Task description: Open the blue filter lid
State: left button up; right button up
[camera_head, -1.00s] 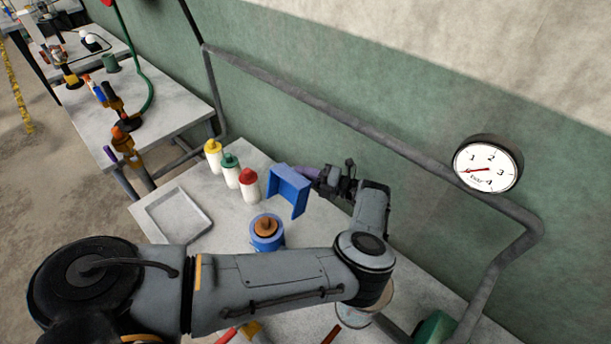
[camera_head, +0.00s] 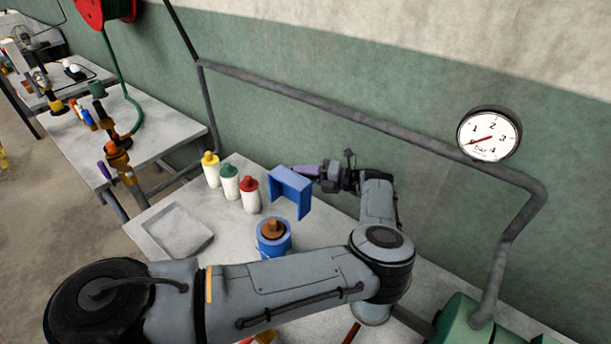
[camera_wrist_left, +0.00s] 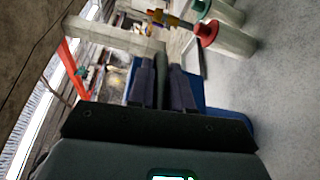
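A blue, box-like angled piece (camera_head: 290,184) stands on the grey table in the head view. Left of and below it in the picture is a round blue container (camera_head: 274,246) with a brown knobbed top (camera_head: 273,229). I cannot tell which blue part is the filter lid. My left gripper (camera_head: 306,172) has its purplish fingers at the upper right edge of the angled piece. My right gripper is not seen.
White bottles with yellow (camera_head: 210,158), green (camera_head: 229,170) and red (camera_head: 249,184) caps stand left of the angled piece. A shallow grey tray (camera_head: 178,232) lies at the table's left. A pipe and pressure gauge (camera_head: 488,135) are on the wall behind. My left arm hides the front of the table.

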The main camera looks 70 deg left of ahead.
pick_arm(q)
jog(key=o, duration=0.4)
jog(key=shift+c, duration=0.2)
jog(key=shift+w+d, duration=0.35)
jog(key=shift+w, duration=0.15)
jog(key=b+v, duration=0.1)
jog(key=v, duration=0.8)
jog(key=shift+w+d, duration=0.15)
jog(key=shift+d, duration=0.05)
jog(key=shift+r, duration=0.1)
